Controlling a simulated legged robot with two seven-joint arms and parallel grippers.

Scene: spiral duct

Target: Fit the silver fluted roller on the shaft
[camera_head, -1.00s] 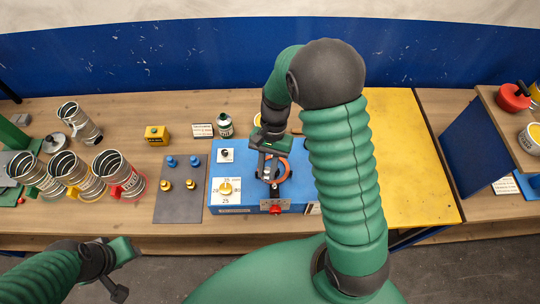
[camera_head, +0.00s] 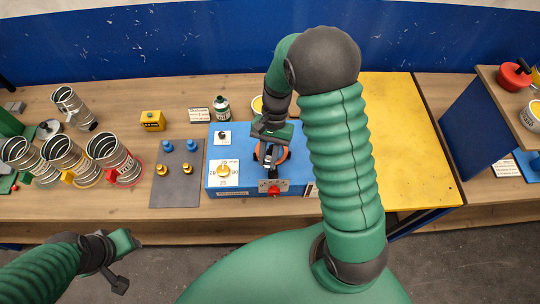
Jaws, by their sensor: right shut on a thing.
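Several silver ribbed cylinders stand on the left of the bench, one of them (camera_head: 114,158) with a red clip; I cannot tell which, if any, is the fluted roller. My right gripper (camera_head: 268,156) points down over the blue box (camera_head: 229,145), at an orange ring (camera_head: 282,155). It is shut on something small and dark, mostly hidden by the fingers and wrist. The shaft cannot be made out. My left gripper (camera_head: 122,264) hangs in front of the bench's edge, away from everything; its finger gap is not clear.
A grey plate (camera_head: 176,190) with blue and yellow pegs lies left of the blue box. A yellow block (camera_head: 152,121) and a small bottle (camera_head: 222,108) stand behind. A yellow panel (camera_head: 412,150) is clear on the right. A blue wall (camera_head: 180,52) closes the back.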

